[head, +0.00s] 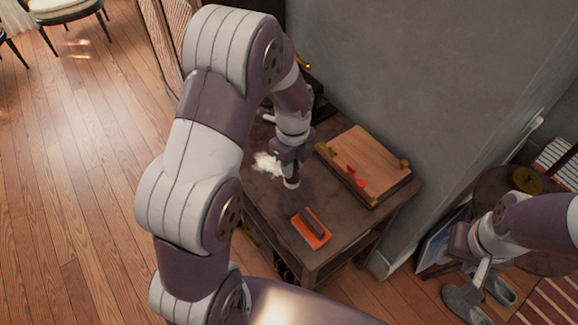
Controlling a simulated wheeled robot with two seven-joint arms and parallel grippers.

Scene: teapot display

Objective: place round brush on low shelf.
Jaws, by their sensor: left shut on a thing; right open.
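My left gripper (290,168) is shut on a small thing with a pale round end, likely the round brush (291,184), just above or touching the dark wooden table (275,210). Most of the brush is hidden by the fingers. The low shelf is not clearly seen; the space under the tabletop, at the table's front, is dark and partly hidden by my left arm. My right gripper (480,293) is open and empty at the lower right, away from the table.
An orange tray (318,240) with a dark brown block (312,222) lies near the table's front corner. A wooden board (375,158) with red and yellow pieces lies behind it. White powder (266,164) lies left of my gripper. A grey wall (400,80) stands behind the table.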

